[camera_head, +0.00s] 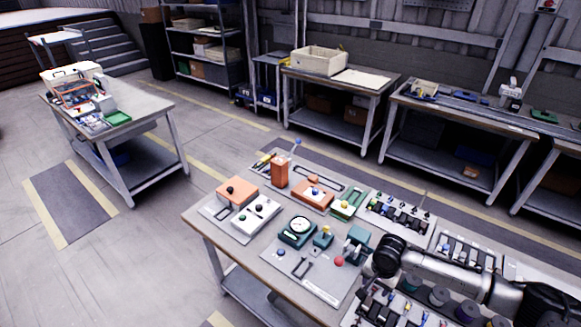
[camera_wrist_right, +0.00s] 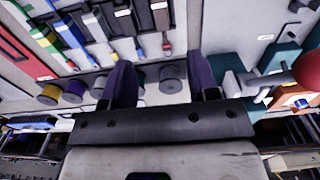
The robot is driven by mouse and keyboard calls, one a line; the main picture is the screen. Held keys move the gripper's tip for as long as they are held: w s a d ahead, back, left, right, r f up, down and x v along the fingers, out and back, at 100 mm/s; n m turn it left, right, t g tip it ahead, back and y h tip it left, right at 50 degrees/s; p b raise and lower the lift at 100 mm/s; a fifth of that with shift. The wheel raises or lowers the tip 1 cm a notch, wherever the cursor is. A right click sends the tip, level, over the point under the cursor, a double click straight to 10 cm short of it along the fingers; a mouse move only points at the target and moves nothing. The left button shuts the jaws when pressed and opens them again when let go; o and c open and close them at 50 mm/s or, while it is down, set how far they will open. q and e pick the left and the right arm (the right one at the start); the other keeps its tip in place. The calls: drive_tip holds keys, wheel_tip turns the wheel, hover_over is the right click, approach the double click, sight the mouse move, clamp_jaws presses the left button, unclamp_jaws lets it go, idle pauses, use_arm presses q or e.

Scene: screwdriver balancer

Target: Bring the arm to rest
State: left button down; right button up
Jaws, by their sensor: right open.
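My right arm (camera_head: 450,276) reaches in from the lower right over the near workbench (camera_head: 207,231). Its gripper (camera_head: 374,270) hangs low by the bench's front part, mostly hidden behind the dark wrist in the head view. In the right wrist view the two dark purple fingers of the right gripper (camera_wrist_right: 162,76) stand apart with nothing held between them. A row of small cylinders (camera_wrist_right: 172,79) lies behind and beside the fingers. My left gripper is out of view.
A red-knobbed device (camera_head: 339,261) and a round dial gauge (camera_head: 300,225) stand left of my gripper. An orange block (camera_head: 279,172) stands upright farther back. Racks of small tools (camera_head: 399,213) lie behind the arm.

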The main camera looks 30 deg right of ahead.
drive_tip(key=w+a+r+n+t+h, duration=0.3)
drive_tip(key=r+n, duration=0.4)
drive_tip(key=n, duration=1)
drive_tip(key=a+r+n+t, duration=0.3)
drive_tip(key=a+n+t, duration=0.1)
drive_tip(key=a, duration=0.5)
drive_tip(key=s+a+f+m+g+y, duration=0.1)
drive_tip(key=s+a+f+m, duration=0.2)
drive_tip(key=s, duration=0.4)
drive_tip(key=s+a+f+g+y, duration=0.1)
drive_tip(key=s+a+f, duration=0.2)
drive_tip(key=s+a, duration=0.3)
drive_tip(key=s+a+f+m+g+y, duration=0.1)
drive_tip(key=s+a+f+m+g, duration=0.2)
drive_tip(key=s, duration=0.6)
wheel_tip(320, 180, up, 19)
drive_tip(key=n+t+p, duration=0.1)
drive_tip(key=p, duration=1.8)
drive_tip(key=shift+w+a+r+t, duration=0.15)
drive_tip(key=shift+w+a+t, duration=0.15)
drive_tip(key=shift+w, duration=0.15)
